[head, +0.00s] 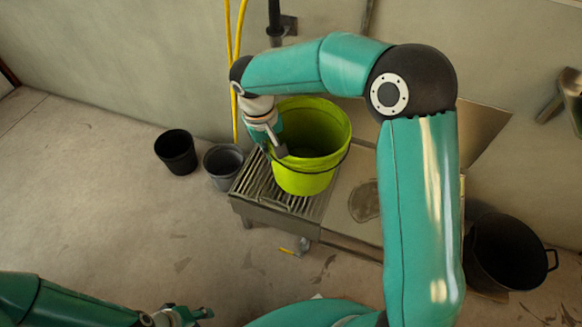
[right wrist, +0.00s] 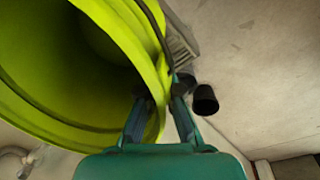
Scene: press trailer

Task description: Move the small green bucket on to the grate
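The small green bucket (head: 312,150) is bright yellow-green and upright, over the right part of the slatted metal grate (head: 262,187). I cannot tell whether its base rests on the slats or hangs just above them. My right gripper (head: 277,148) is at the bucket's left rim. In the right wrist view, its fingers (right wrist: 160,108) straddle the wall of the bucket (right wrist: 120,40), one inside and one outside, and look closed on it. My left gripper (head: 185,316) is low at the bottom left, far from the bucket; its fingers are too small to read.
Two dark pots, a black one (head: 176,152) and a grey one (head: 223,166), stand left of the grate. A large black tub (head: 505,250) stands at the right. A yellow hose (head: 232,60) hangs by the wall. The floor at front left is clear.

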